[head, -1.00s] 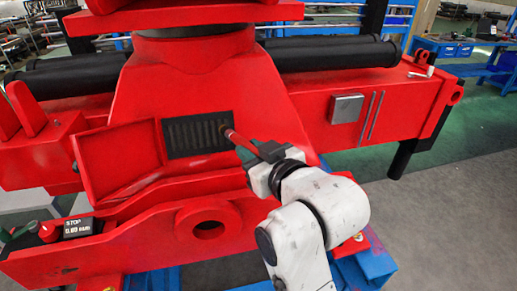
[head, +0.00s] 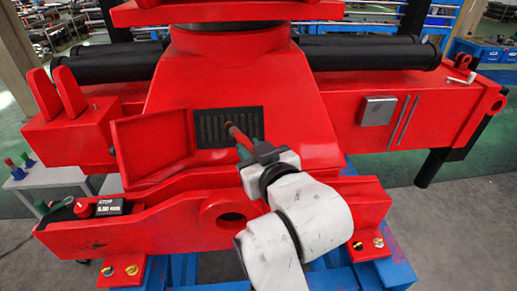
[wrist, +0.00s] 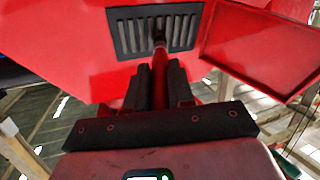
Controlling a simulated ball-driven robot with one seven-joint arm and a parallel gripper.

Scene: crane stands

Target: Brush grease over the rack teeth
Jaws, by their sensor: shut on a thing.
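The rack teeth (head: 212,130) show as a row of dark upright bars inside a black-framed opening in the red crane body. They also show in the wrist view (wrist: 126,36). My gripper (head: 247,150) is in front of the opening, a little below and right of its middle. It is shut on a brush with a red handle (head: 238,136). In the wrist view the brush (wrist: 159,75) stands between the two dark fingers and points at the teeth. Its dark tip overlaps the middle bars; whether it touches them I cannot tell.
A red cover panel (head: 152,147) stands open left of the opening. A pale side table (head: 45,178) with small coloured items stands at the far left. A grey box (head: 378,110) is on the beam.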

